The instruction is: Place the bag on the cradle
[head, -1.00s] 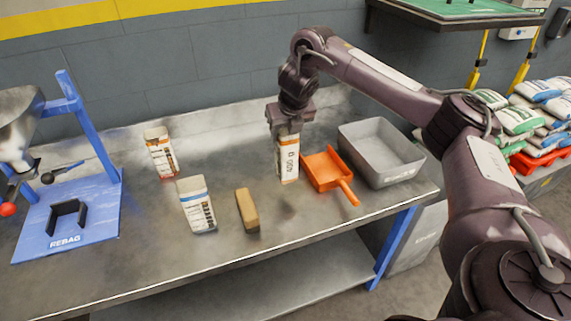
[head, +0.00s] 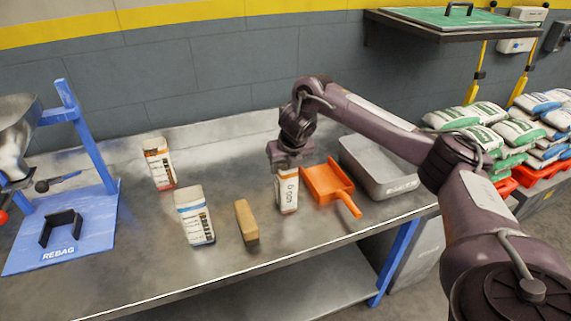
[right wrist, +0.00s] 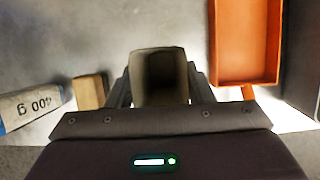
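My right gripper (head: 288,168) points down and is shut on an upright white bag (head: 287,192) with an orange band, near the middle of the bench. In the right wrist view this bag (right wrist: 158,72) sits between the two fingers and its top looks dark and hollow. Whether its base touches the bench is hard to tell. The cradle, a black U-shaped bracket (head: 61,229), stands empty on the blue REBAG base (head: 62,254) at far left. My left gripper is out of view.
A blue-banded bag (head: 194,215), an orange-banded bag (head: 158,163) and a tan block (head: 246,222) stand left of the held bag. An orange scoop (head: 328,183) and grey bin (head: 378,167) are close on its right. A blue post (head: 90,145) rises behind the cradle.

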